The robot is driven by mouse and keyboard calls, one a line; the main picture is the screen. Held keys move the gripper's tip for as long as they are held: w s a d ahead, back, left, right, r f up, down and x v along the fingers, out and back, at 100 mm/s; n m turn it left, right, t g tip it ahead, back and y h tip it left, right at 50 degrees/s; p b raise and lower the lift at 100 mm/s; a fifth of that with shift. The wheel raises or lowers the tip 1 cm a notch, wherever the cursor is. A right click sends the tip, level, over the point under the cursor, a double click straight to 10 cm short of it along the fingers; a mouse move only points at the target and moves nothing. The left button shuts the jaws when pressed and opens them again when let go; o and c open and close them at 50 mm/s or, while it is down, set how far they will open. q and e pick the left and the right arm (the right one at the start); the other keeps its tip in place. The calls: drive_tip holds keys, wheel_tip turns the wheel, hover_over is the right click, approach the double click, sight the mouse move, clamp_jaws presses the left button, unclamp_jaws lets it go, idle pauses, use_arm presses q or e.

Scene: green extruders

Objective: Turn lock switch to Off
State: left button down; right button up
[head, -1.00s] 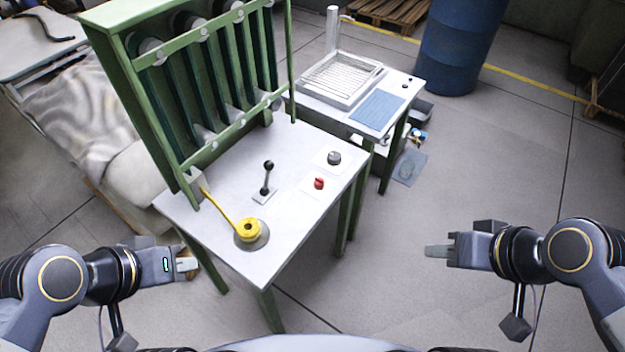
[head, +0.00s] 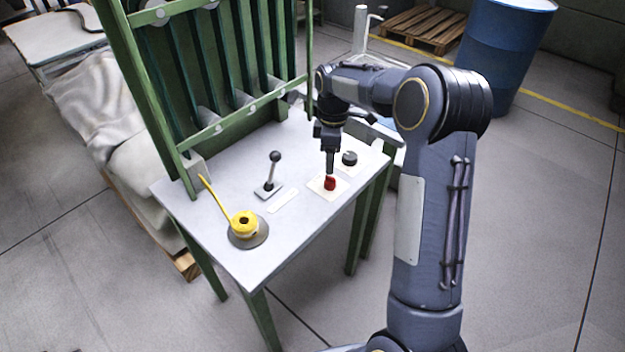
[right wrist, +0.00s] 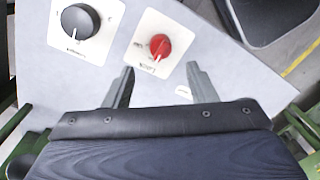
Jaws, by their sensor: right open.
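The red lock switch (head: 330,183) sits on a white plate on the table top, near the table's right edge. In the right wrist view the red knob (right wrist: 160,45) has a pale pointer line running down to the lower left; its labels are too small to read. My right gripper (head: 330,172) is directly above the red knob in the head view, pointing down. In the right wrist view my right gripper (right wrist: 160,80) is open, with a finger on either side and the knob ahead between them. Contact cannot be told. My left gripper is out of view.
A black knob (head: 349,158) on its own plate is beside the red one. A lever (head: 270,172) and a yellow-handled disc (head: 246,228) stand on the grey table (head: 290,240). A green rack (head: 215,130) rises at the back.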

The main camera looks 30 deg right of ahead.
sight(330, 181)
drive_tip(key=f, duration=0.7)
drive_tip(key=shift+s+f, duration=0.1)
drive_tip(key=shift+s, duration=0.1)
drive_tip(key=shift+c, duration=0.2)
drive_tip(key=c, duration=0.9)
